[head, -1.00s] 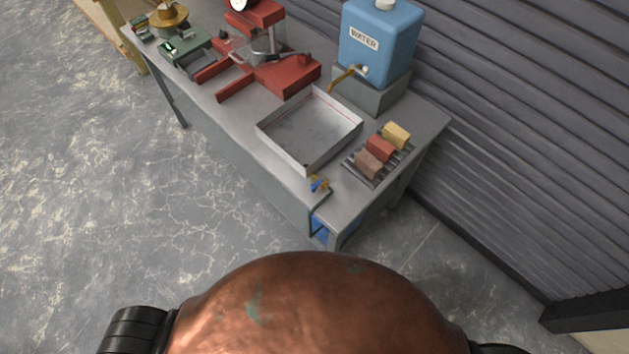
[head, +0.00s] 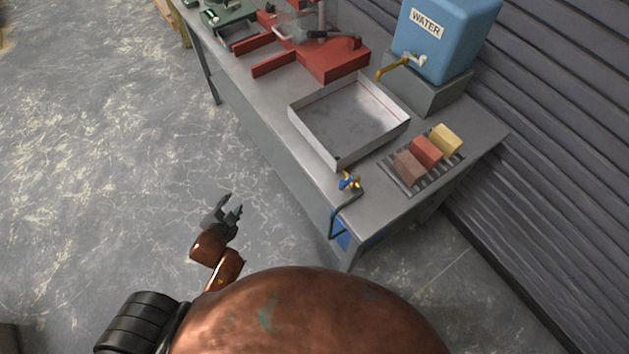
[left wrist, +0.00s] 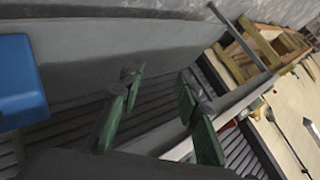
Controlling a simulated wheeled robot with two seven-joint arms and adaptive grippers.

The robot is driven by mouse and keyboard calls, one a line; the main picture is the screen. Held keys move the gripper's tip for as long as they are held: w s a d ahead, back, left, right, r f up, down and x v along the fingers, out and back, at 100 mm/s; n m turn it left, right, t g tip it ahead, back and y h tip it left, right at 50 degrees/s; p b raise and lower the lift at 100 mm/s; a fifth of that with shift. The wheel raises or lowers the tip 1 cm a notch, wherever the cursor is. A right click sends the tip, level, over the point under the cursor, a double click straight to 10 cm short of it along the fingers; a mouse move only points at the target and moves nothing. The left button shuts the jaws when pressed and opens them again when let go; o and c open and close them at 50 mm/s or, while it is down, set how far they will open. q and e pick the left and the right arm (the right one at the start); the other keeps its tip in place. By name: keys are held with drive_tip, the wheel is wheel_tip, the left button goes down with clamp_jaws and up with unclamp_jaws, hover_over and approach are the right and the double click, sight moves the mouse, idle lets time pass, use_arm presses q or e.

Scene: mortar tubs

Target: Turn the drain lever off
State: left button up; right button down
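The drain valve (head: 349,181) has a small blue lever and brass body at the near corner of the metal tray (head: 341,153). A dark green hose (head: 333,216) runs from it over the table's front edge. My left gripper (head: 235,208) is in the air over the floor, left of the table and well apart from the valve. Its fingers (left wrist: 155,112) are spread with nothing between them in the left wrist view. The valve cannot be made out in that view. My right gripper is not in view.
The grey table (head: 270,130) holds a red machine (head: 335,60), a blue water tank (head: 445,40) with a brass tap, and coloured blocks (head: 426,151) on a rack. A blue container (head: 342,236) is under the near end. Open floor lies left of the table.

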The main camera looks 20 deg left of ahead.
use_arm(q)
drive_tip(key=w+d+r+m+t+h, duration=0.45)
drive_tip(key=w+r+m, duration=0.25)
drive_tip(key=r+m, duration=0.25)
drive_tip(key=w+d+r+m+t+h, duration=0.35)
drive_tip(key=w+d+r+m, duration=0.25)
drive_tip(key=r+m, duration=0.3)
drive_tip(key=m+g+h, duration=1.2)
drive_tip(key=m, duration=1.2)
approach(342, 182)
drive_tip(key=d, duration=0.3)
drive_tip(key=x, duration=0.7)
drive_tip(key=shift+w+f, duration=0.4)
drive_tip(key=shift+w, duration=0.05)
drive_tip(key=shift+c, duration=0.6)
clamp_jaws()
